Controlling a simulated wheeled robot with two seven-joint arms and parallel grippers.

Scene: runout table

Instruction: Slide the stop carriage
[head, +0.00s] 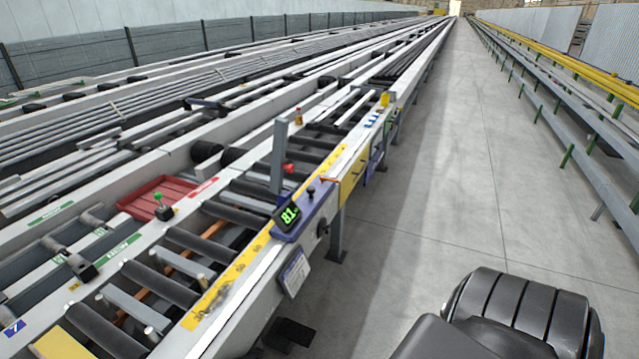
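The stop carriage (311,212) sits on the near rail of the runout table (232,318). It is a blue-purple block with a green-lit display (288,216) that seems to read 81. A black knob (311,191) stands on its top. A tall grey upright plate (278,157) rises behind it over the rollers, with a red knob (289,168) beside it. A dark round knob (322,230) shows on its aisle side. Neither gripper is in view, and nothing of mine touches the carriage.
A yellow scale strip (243,262) runs along the rail. A yellow panel (352,178) hangs beyond the carriage. A white tag (295,272) hangs below it. The aisle floor (440,200) at right is clear.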

